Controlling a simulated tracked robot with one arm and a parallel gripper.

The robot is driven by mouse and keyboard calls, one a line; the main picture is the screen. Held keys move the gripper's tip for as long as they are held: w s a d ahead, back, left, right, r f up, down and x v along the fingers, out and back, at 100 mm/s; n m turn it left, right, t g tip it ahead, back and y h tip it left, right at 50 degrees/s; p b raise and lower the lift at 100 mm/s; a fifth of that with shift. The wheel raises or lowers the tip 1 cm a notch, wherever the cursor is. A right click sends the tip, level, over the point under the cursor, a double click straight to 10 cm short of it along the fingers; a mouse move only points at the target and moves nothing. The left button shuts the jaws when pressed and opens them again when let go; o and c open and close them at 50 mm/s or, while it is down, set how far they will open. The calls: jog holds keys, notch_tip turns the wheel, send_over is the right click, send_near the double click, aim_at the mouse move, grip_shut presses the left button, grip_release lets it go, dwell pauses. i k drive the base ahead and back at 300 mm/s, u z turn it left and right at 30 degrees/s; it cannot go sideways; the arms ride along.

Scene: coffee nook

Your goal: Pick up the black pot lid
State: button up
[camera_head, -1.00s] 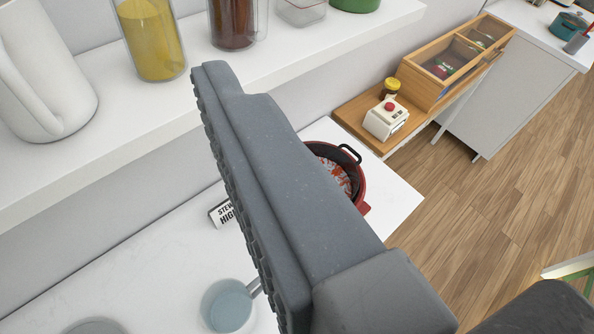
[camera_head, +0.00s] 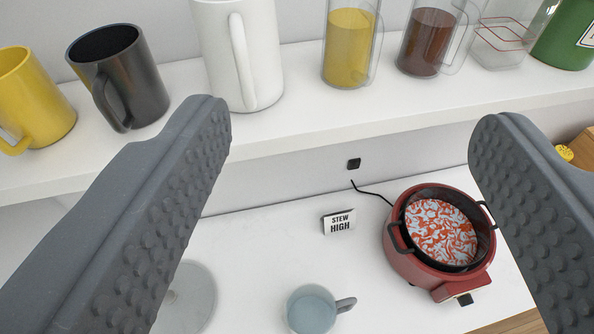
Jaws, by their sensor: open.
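I cannot make out a black pot lid in this view. A red cooker (camera_head: 408,262) with a black inner pot (camera_head: 416,247) stands at the right on the lower counter. Its pot is uncovered and shows orange-and-white contents (camera_head: 440,232). My gripper (camera_head: 350,122) is open and empty. Its two ribbed grey fingers stand far apart at the left and right of the picture. The right finger is beside the cooker in the picture. A pale round disc (camera_head: 192,295) lies on the counter, partly hidden by the left finger; I cannot tell what it is.
A shelf (camera_head: 300,135) above the counter holds a yellow mug (camera_head: 35,95), a dark mug (camera_head: 130,75), a white mug (camera_head: 215,50) and several containers. A "STEW HIGH" sign (camera_head: 339,223) and a blue-grey cup (camera_head: 310,312) stand on the counter, with bare counter between.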

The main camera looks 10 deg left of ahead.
aim_at(188, 306)
jog(key=u, duration=1.25)
jog(key=k, duration=0.5)
jog(key=z, duration=0.1)
jog(key=i, duration=0.5)
jog(key=z, duration=0.05)
